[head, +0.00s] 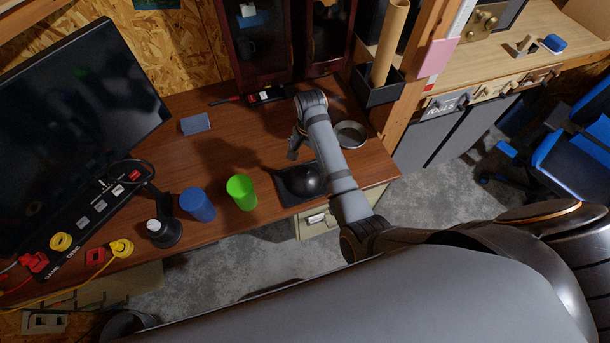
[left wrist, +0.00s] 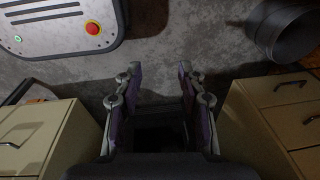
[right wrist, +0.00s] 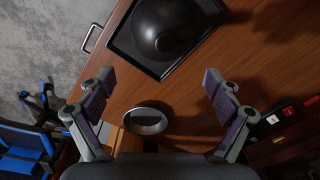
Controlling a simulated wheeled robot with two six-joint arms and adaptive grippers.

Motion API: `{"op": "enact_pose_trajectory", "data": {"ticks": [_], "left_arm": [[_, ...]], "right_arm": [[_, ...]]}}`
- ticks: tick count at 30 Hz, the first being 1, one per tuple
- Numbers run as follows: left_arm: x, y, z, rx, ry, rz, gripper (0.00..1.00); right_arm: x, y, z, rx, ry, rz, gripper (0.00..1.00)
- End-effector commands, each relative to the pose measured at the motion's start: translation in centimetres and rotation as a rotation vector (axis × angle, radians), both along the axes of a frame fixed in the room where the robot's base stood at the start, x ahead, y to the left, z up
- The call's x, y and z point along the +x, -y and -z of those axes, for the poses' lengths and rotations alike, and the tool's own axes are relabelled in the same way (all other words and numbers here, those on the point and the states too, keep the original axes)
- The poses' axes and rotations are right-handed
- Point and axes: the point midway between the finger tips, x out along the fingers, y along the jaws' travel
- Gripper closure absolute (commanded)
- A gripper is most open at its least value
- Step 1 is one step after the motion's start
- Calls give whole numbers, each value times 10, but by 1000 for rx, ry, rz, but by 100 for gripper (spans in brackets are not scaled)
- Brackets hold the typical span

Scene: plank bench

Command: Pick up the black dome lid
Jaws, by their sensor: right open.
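The black dome lid (head: 303,181) sits on a dark square base (head: 284,197) near the bench's front edge. In the right wrist view the dome lid (right wrist: 160,30) shows at the top, with a small knob, on its square base (right wrist: 122,42). My right gripper (head: 296,146) is above the bench, just behind the lid in the head view, and partly hidden by its own arm. In the right wrist view the right gripper (right wrist: 159,85) is open and empty, with the lid beyond its fingertips. My left gripper (left wrist: 161,75) is open and empty above the concrete floor.
A grey round dish (head: 351,134) stands right of my right arm. A green cup (head: 241,192) and a blue cup (head: 197,205) stand left of the lid. A monitor (head: 80,120), a power strip (head: 95,208) and a blue block (head: 195,124) are farther left. Cabinets (head: 252,45) stand behind.

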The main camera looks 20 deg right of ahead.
Motion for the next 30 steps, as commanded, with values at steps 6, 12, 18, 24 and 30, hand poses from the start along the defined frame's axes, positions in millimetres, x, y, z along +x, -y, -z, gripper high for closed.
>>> {"op": "enact_pose_trajectory", "data": {"ticks": [6,12,18,24,30], "left_arm": [[-10,1,0,-2,-15,-1,60],[-11,2,-5,-3,-18,-2,60],[-11,3,-6,-4,-17,-2,60],[-11,3,-12,-4,-17,-2,60],[-10,3,-16,-4,-15,-2,60]], "right_arm": [[10,-10,-9,2,-21,49,9],[9,-10,21,3,-23,47,9],[9,-10,43,3,-20,47,9],[5,-9,54,2,-23,46,9],[3,-10,88,4,-21,46,9]]}}
